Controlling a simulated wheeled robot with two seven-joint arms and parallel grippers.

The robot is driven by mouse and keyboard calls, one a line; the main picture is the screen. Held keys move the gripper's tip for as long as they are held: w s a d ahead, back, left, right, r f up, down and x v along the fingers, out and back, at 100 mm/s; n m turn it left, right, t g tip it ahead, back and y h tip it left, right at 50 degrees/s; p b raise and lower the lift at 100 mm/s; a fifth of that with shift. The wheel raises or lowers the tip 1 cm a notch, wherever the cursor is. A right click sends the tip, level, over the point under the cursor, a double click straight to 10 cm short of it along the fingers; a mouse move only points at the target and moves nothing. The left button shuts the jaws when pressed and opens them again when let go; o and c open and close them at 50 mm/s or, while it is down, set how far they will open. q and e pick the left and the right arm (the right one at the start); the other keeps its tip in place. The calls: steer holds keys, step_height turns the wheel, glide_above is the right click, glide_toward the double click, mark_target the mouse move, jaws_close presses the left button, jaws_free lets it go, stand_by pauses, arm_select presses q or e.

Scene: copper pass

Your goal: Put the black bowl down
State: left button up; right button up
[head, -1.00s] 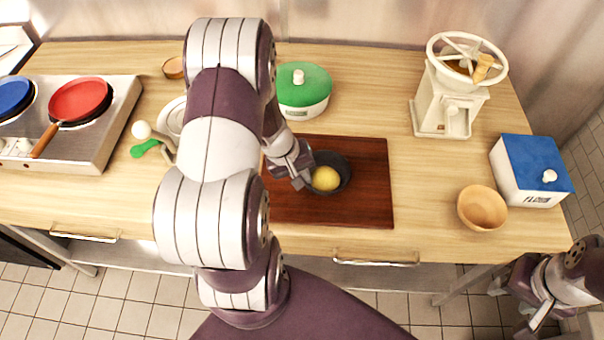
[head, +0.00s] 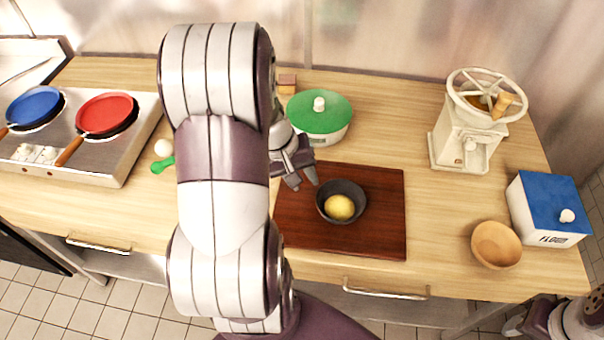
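The black bowl (head: 323,206) sits on the dark red-brown cutting board (head: 385,222) and holds a yellow round thing (head: 340,207). My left gripper (head: 305,183) is at the board's upper left, just up and left of the bowl and apart from it. Its two fingers are spread and nothing shows between them. My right arm shows at the lower right corner; its fingertips cannot be made out there.
A green-lidded pot (head: 319,112) stands behind my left gripper. A white grinder (head: 465,135), a wooden bowl (head: 496,245) and a blue-lidded flour box (head: 550,212) stand to the right. A stove with a blue pan (head: 36,106) and a red pan (head: 106,113) is at the left.

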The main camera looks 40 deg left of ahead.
arm_select(q)
steer(key=s+d+r+m+g+y, duration=0.1)
steer(key=s+d+m+y, duration=0.1)
steer(key=d+m, duration=0.7)
steer(key=d, duration=0.4)
steer(key=shift+r+m+g+y, duration=0.3)
steer(key=shift+r+y, duration=0.1)
steer(key=shift+d, duration=0.15)
